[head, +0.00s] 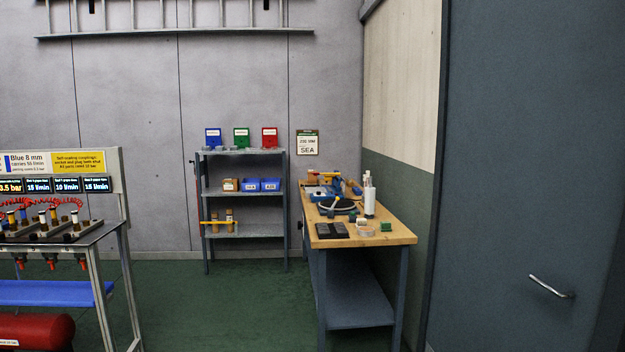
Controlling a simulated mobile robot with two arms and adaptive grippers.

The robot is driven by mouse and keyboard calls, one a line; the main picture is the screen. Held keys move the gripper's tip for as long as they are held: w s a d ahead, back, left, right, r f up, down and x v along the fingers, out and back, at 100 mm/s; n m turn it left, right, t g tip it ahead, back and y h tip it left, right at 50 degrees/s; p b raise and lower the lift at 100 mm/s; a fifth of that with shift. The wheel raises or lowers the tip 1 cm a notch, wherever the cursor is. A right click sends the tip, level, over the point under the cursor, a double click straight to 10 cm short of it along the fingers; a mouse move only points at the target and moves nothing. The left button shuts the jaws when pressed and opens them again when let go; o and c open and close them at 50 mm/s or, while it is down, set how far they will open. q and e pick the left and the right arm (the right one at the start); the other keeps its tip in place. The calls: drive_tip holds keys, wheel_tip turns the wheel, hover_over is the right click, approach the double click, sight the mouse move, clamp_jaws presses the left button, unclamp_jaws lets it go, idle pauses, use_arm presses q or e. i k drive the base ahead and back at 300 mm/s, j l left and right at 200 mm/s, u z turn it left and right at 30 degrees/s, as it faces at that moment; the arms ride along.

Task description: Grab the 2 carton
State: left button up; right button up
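A small brown carton-like box (230,184) sits on the middle shelf of a grey shelf rack (243,193) against the back wall. It has a pale label that is too small to read. I cannot make out a carton clearly marked 2. Neither of my grippers is in view.
Blue bins (270,184) stand right of the box. A wooden workbench (397,236) with tools and a white bottle (369,198) stands at the right wall. A coupling test stand (118,226) is at left. The green floor (200,310) between is clear. A grey door (530,180) fills the right.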

sight(311, 178)
drive_tip(key=i+j+u, duration=0.1)
drive_tip(key=i+u, duration=0.3)
drive_tip(key=i, duration=4.45)
drive_tip(key=i+j+z, duration=0.2)
drive_tip(key=i+z, duration=0.2)
drive_tip(key=i, duration=0.15)
drive_tip(key=i+j+z, duration=0.8)
drive_tip(key=i, duration=0.2)
